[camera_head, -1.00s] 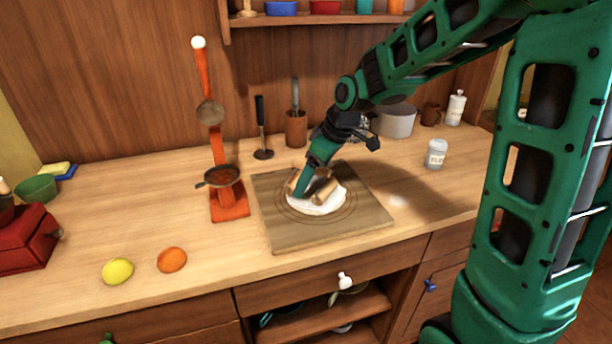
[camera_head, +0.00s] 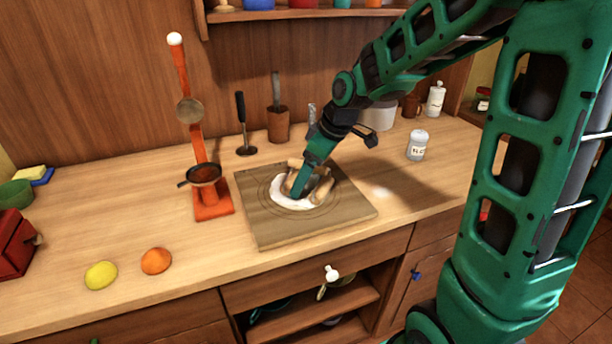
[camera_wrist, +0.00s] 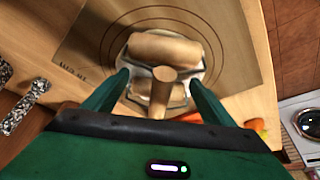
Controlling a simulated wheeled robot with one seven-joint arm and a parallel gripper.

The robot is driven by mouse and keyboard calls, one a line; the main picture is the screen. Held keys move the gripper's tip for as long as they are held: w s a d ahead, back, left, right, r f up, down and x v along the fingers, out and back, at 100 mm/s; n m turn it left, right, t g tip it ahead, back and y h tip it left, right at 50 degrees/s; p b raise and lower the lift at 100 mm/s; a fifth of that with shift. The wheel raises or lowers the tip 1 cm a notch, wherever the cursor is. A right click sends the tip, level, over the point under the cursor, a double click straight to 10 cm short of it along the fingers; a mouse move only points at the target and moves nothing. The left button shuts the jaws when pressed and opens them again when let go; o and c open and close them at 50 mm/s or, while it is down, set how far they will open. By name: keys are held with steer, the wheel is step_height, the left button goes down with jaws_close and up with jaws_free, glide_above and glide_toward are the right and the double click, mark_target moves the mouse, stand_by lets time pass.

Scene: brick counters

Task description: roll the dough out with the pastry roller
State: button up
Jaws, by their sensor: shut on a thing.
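The pastry roller (camera_wrist: 165,48) has two wooden cylinders and a short wooden handle (camera_wrist: 163,75). It also shows in the head view (camera_head: 323,190), partly hidden by my fingers. My gripper (camera_head: 299,190) points down over the board, shut on the pastry roller. In the wrist view its two green fingers (camera_wrist: 160,88) flank the handle. The white dough (camera_head: 283,193) is a flat round under the roller, showing mostly at the left and front. The dough lies on the wooden pastry board (camera_head: 270,232), inside its ring markings. The roller appears to rest on the dough.
An orange press stand (camera_head: 212,208) with a pan stands left of the board. A lemon (camera_head: 101,275) and an orange (camera_head: 156,261) lie at the front left. A white-lidded jar (camera_head: 417,146) stands to the right. Utensils (camera_head: 279,120) stand behind.

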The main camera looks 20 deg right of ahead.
steer(key=shift+w+a+f, duration=0.2)
steer(key=shift+w+a, duration=1.6)
steer(key=shift+w, duration=0.15)
steer(key=shift+s+d+r, duration=0.15)
steer(key=shift+s+d, duration=0.85)
steer(key=shift+s, duration=0.1)
steer(key=shift+s+d+r, duration=0.1)
steer(key=shift+s+d, duration=0.9)
steer(key=shift+s, duration=0.05)
steer(key=shift+w+a+f, duration=0.2)
steer(key=shift+w+a, duration=0.85)
steer(key=shift+w, duration=0.05)
